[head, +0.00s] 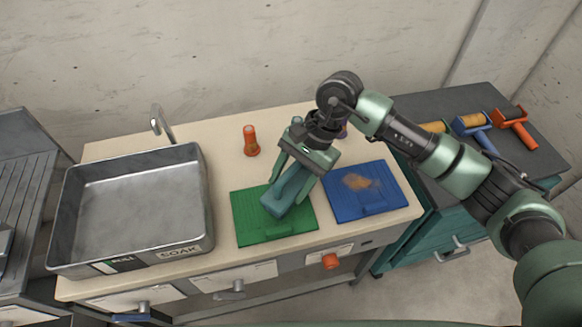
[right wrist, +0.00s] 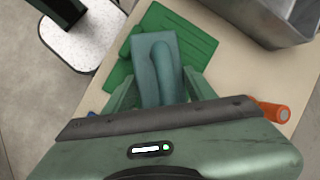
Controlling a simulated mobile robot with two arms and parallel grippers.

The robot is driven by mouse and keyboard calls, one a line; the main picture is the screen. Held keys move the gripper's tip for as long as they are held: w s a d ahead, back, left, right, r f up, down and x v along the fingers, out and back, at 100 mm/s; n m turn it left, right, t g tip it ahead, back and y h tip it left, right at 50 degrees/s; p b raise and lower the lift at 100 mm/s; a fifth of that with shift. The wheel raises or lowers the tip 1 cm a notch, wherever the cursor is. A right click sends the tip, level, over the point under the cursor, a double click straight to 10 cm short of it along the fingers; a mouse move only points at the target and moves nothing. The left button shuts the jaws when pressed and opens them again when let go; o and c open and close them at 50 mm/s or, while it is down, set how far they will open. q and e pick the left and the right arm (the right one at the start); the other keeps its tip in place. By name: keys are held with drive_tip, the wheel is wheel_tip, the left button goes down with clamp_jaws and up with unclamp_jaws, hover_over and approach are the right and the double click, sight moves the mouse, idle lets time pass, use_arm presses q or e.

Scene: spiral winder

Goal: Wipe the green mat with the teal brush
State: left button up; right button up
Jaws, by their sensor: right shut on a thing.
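The green mat (head: 250,225) lies flat on the cream worktop, in the middle of the head view. The teal brush (head: 279,199) is over the mat and seems to rest on it; contact is partly hidden. My right gripper (head: 297,172) is shut on the brush's handle from above. In the right wrist view the brush (right wrist: 158,55) sits between the gripper's fingers (right wrist: 157,92), over the green mat (right wrist: 200,43). No stain shows on the visible part of the green mat. My left gripper is not in view.
A blue mat (head: 350,205) with a brown stain lies right of the green mat. A metal basin (head: 135,205) marked SOAK stands at the left. An orange bottle (head: 251,141) stands behind the green mat. Rollers (head: 473,123) lie on a dark cabinet at the right.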

sight(291, 173)
wheel_tip(291, 173, up, 3)
drive_tip(key=shift+w+d+r+p, duration=0.1)
drive_tip(key=shift+d+r+p, duration=0.05)
drive_tip(key=shift+p, duration=0.25)
drive_tip(key=shift+r, duration=0.5)
drive_tip(key=shift+f, duration=0.1)
